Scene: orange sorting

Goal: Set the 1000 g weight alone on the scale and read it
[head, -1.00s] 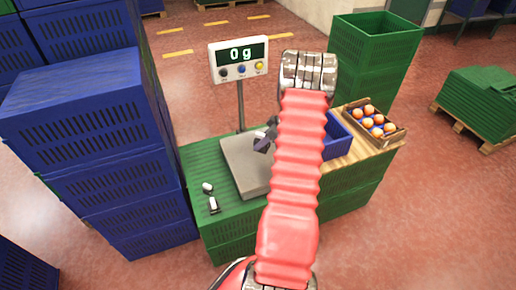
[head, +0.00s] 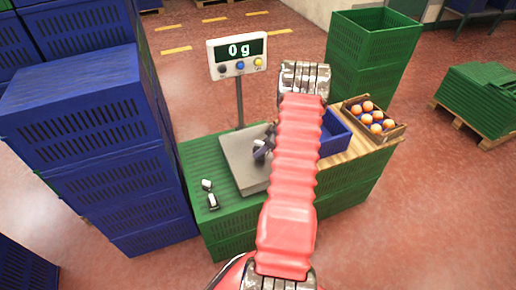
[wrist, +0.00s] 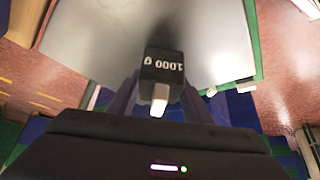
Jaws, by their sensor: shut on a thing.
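The 1000 g weight (wrist: 162,66) is a dark block with white lettering and a pale knob. My gripper (wrist: 160,98) is shut on it in the wrist view. In the head view my gripper (head: 262,151) is over the grey scale plate (head: 238,163), partly hidden by my red arm. The plate also fills much of the wrist view (wrist: 95,45). The scale display (head: 238,54) reads 0 g. I cannot see a gap between weight and plate clearly.
Two small metal weights (head: 207,185) (head: 213,201) stand on the green crate top (head: 205,155) left of the plate. A blue crate (head: 336,137) and a box of oranges (head: 372,117) are to the right. Tall blue crates (head: 85,120) stand close on the left.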

